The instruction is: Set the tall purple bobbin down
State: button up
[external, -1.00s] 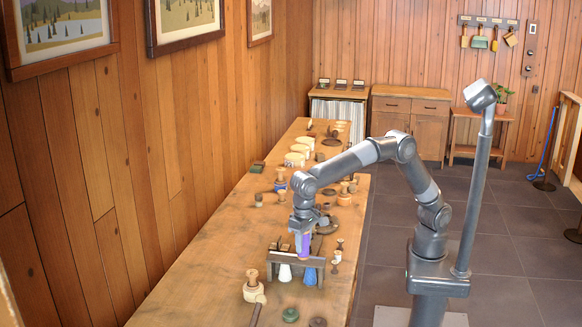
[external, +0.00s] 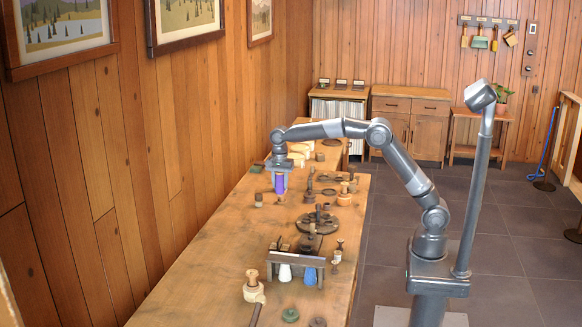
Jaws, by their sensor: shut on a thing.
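The tall purple bobbin (external: 280,184) is upright under my gripper (external: 279,171), over the left far part of the long wooden bench (external: 205,268). My gripper points down and is shut on its upper part. I cannot tell whether its lower end touches the bench or hangs just above it.
A small brown spool (external: 258,200) stands close to the left, and another (external: 280,199) just in front. A dark round stand (external: 317,222) is to the right. A rack (external: 297,266) with white and blue pieces is nearer. Bare bench lies left of the rack.

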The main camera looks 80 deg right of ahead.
jog(key=d+f+m, duration=0.2)
jog(key=d+f, duration=0.3)
jog(key=d, duration=0.1)
jog(key=shift+w+a+f, duration=0.9)
jog(key=shift+a+f, duration=0.7)
jog(key=shift+f, duration=0.25)
jog(key=shift+w+a+f, duration=0.85)
jog(key=shift+a+f, duration=0.8)
jog(key=shift+f, duration=0.15)
jog(key=shift+w+a+f, duration=0.9)
jog(key=shift+a+f, duration=0.7)
jog(key=shift+f, duration=0.25)
jog(key=o, duration=1)
jog(key=shift+f, duration=0.15)
